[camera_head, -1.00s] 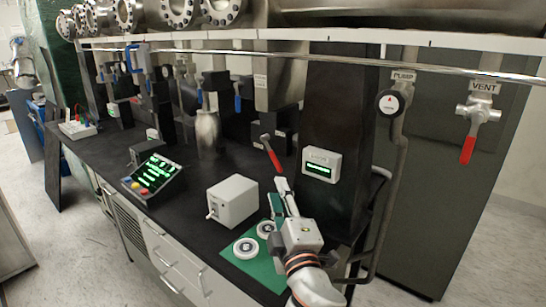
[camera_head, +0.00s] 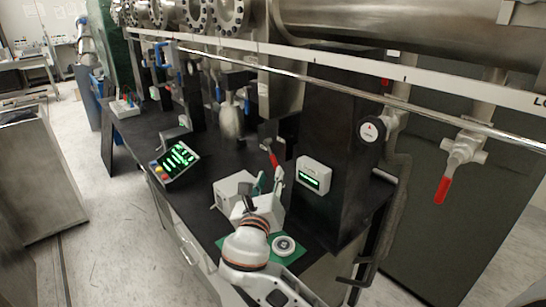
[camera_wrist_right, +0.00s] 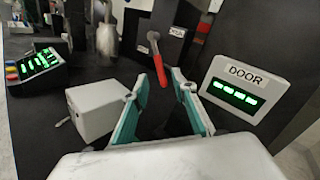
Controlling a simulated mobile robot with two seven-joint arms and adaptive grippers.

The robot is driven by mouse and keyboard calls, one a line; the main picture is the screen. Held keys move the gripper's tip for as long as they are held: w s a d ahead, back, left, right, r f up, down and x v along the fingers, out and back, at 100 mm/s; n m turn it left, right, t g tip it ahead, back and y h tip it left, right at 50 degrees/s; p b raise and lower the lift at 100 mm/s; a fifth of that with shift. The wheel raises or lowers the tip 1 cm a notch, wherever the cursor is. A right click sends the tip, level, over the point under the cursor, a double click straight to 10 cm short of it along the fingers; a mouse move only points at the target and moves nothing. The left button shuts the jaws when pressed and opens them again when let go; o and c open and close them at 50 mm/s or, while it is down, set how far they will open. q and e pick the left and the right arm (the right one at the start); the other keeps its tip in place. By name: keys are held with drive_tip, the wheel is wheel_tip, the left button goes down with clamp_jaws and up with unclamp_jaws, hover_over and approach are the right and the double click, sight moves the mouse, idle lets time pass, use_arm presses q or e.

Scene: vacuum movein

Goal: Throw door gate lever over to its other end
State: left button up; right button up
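The door gate lever with its red handle (camera_head: 273,159) hangs from a small grey fitting on the dark column, left of the door readout box (camera_head: 313,175). Its handle (camera_wrist_right: 157,64) slants down and slightly right in the right wrist view, where the box (camera_wrist_right: 240,88) reads DOOR. My right gripper (camera_head: 270,180) is just below and in front of the lever. Its teal-padded fingers (camera_wrist_right: 159,84) are apart and empty, with the handle's lower end appearing between the tips. I cannot tell whether they touch. My left gripper is not in view.
A white box (camera_head: 229,189) with a small toggle stands left of my right gripper. A green-lit control panel (camera_head: 177,160) sits farther left. A green mat (camera_head: 291,253) carries a round white piece (camera_head: 284,245). A long rail (camera_head: 300,75) crosses above, and another red-handled valve (camera_head: 445,188) hangs at right.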

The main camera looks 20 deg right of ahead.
sight(274, 164)
drive_tip(key=shift+n, duration=0.4)
drive_tip(key=x, duration=0.7)
drive_tip(key=shift+w+d, duration=0.15)
drive_tip(key=shift+w, duration=0.2)
clamp_jaws()
